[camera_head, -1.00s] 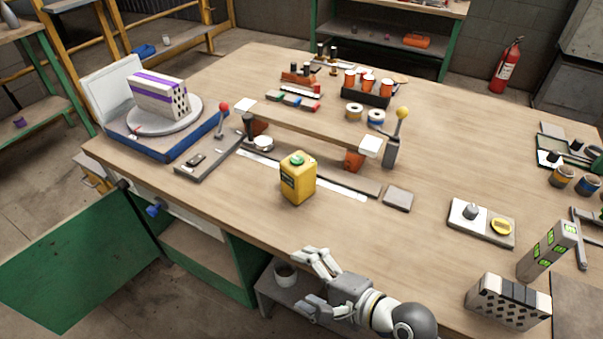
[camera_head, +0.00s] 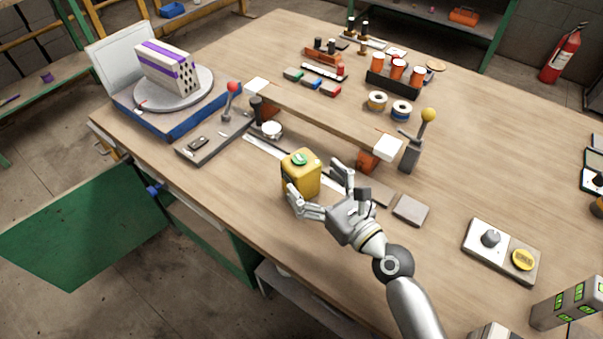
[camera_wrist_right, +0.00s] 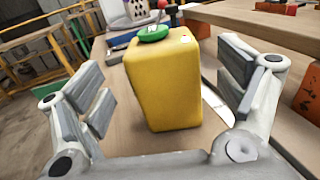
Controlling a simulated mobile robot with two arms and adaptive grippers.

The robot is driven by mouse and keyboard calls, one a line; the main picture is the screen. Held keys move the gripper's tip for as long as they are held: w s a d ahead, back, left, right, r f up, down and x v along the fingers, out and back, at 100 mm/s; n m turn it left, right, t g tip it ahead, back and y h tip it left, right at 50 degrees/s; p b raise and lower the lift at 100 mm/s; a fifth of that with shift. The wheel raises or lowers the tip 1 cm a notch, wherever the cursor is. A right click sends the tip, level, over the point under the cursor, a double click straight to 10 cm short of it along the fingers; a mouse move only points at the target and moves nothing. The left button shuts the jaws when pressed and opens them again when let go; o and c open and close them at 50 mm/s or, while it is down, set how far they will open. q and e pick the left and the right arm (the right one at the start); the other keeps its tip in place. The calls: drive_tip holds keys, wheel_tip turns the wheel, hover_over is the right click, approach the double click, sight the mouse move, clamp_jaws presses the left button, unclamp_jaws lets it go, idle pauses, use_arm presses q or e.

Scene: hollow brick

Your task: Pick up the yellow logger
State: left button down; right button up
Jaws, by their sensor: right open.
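The yellow logger (camera_head: 301,174) is a yellow box with a green knob on top, standing upright on the wooden table near its front edge. It also shows in the right wrist view (camera_wrist_right: 165,88), between the two fingers. My right gripper (camera_head: 318,190) is open, with one finger on each side of the logger's near part. In the right wrist view my right gripper (camera_wrist_right: 165,90) shows gaps between both fingers and the logger. The logger's far side is hidden. My left gripper is not in view.
A wooden beam on orange blocks (camera_head: 335,118) stands just behind the logger. A lever with a yellow ball (camera_head: 413,140) is to the right, and a lever with a red ball (camera_head: 230,102) to the left. A flat grey plate (camera_head: 411,209) lies right of the gripper.

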sight(301, 166)
drive_tip(key=x, duration=0.5)
drive_tip(key=shift+w, duration=0.25)
drive_tip(key=shift+s, duration=0.1)
drive_tip(key=c, duration=1.1)
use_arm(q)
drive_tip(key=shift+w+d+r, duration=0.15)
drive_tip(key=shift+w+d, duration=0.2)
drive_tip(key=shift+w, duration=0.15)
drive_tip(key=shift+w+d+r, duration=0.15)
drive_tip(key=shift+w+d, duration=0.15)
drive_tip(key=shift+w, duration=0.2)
use_arm(e)
drive_tip(key=shift+c, duration=1.1)
